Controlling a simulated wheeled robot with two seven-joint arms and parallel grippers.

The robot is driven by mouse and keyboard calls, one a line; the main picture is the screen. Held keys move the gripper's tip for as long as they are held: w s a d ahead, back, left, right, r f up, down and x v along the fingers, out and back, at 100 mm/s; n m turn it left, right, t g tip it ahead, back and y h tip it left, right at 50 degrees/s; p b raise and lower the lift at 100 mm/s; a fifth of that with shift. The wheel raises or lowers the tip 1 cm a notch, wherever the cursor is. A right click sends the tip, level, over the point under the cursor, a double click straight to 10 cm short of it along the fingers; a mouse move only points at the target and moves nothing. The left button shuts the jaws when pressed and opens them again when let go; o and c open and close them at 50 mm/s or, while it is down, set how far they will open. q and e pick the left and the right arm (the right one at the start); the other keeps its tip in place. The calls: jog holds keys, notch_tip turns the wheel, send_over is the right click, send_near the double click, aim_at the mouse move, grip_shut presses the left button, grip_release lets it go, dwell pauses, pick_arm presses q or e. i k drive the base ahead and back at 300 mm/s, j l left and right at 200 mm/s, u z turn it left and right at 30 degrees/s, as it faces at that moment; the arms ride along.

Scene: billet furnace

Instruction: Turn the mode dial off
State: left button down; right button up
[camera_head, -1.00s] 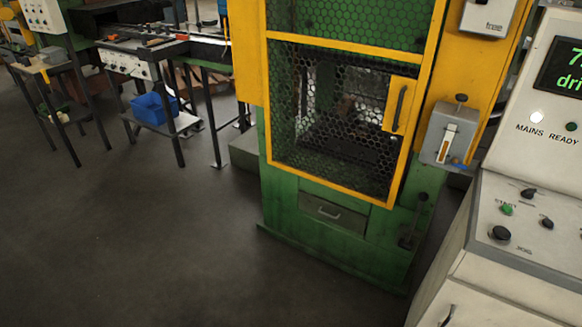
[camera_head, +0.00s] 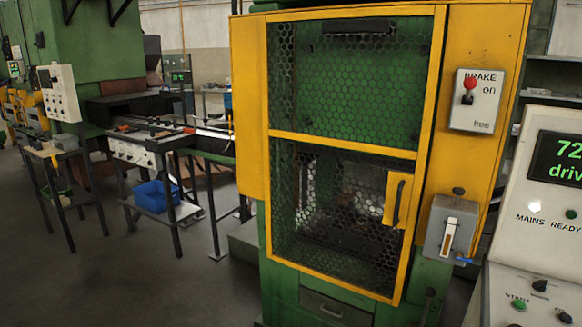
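A pale control console (camera_head: 508,290) stands at the right edge, partly cut off by the frame. Its sloped panel bears a black knob (camera_head: 540,285) with a small label too blurred to read for certain, which may be the mode dial. A green button (camera_head: 519,304) marked START sits to its lower left. Another black knob (camera_head: 565,318) is at the lower right edge. I cannot tell where the dial points. A display (camera_head: 559,159) reads "72" and "driv", cut off. Neither of my grippers is in view.
A green and yellow press (camera_head: 252,120) with a mesh guard stands in the middle. A brake box (camera_head: 474,101) with a red knob and a grey latch box (camera_head: 451,228) are on its right side. Work tables (camera_head: 160,140) stand at left. The floor (camera_head: 110,285) at lower left is clear.

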aim_at(540, 286)
jog(key=z, duration=1.85)
jog(key=i+j+u, duration=0.15)
jog(key=i, duration=0.15)
jog(key=i+j+u, duration=0.15)
jog(key=i, duration=0.2)
